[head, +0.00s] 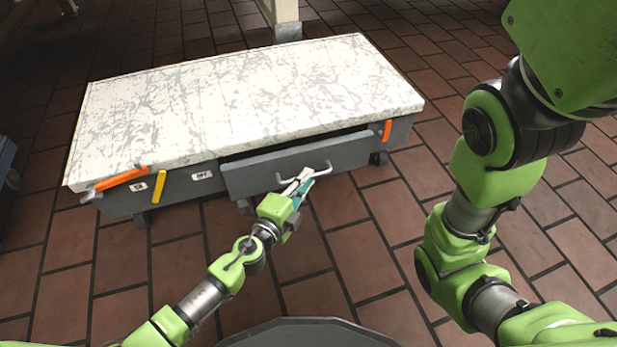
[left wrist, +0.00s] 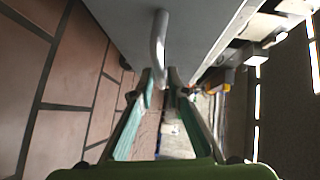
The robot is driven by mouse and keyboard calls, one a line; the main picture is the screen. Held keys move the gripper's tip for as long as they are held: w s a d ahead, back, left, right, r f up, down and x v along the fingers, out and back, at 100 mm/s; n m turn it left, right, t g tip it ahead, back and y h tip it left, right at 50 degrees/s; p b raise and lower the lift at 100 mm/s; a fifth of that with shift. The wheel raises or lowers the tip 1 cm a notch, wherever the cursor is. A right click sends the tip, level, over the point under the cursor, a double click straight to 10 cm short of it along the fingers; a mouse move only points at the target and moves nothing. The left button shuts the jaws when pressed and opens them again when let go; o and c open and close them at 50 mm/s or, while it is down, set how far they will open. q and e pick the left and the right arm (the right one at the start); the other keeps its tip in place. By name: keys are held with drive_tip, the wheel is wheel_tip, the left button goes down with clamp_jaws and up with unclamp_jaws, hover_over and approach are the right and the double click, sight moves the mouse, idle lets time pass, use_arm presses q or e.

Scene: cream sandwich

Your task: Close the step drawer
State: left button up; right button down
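The step drawer (head: 270,170) is a grey panel in the front of a low step with a worn white top. It stands out a little from the step's front, with a dark gap above it. Its pale bar handle (head: 320,168) runs along the front. My left gripper (head: 303,180) is at the handle. In the left wrist view, the handle (left wrist: 158,45) reaches down between the teal fingertips (left wrist: 161,78). The fingers are apart, with a gap showing; whether one touches the handle is unclear. My right gripper is out of view.
The step's white top (head: 240,95) is bare. Orange handles sit at its left (head: 122,178) and right (head: 386,131) ends, and a yellow one (head: 159,187) at the front left. Brown tiled floor (head: 345,240) is clear in front. A post (head: 284,15) stands behind.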

sight(302, 168)
use_arm(q)
drive_tip(key=shift+x, duration=1)
clamp_jaws()
drive_tip(key=shift+w+a+f+b, duration=0.1)
drive_tip(key=shift+w+a+b, duration=0.15)
drive_tip(key=shift+w, duration=0.4)
drive_tip(key=shift+w+a+r+b, duration=0.1)
drive_tip(key=shift+w+a+b, duration=0.1)
drive_tip(key=shift+w, duration=0.45)
drive_tip(key=shift+w+a+f+b, duration=0.1)
drive_tip(key=shift+w+a+b, duration=0.15)
drive_tip(key=shift+w, duration=0.5)
unclamp_jaws()
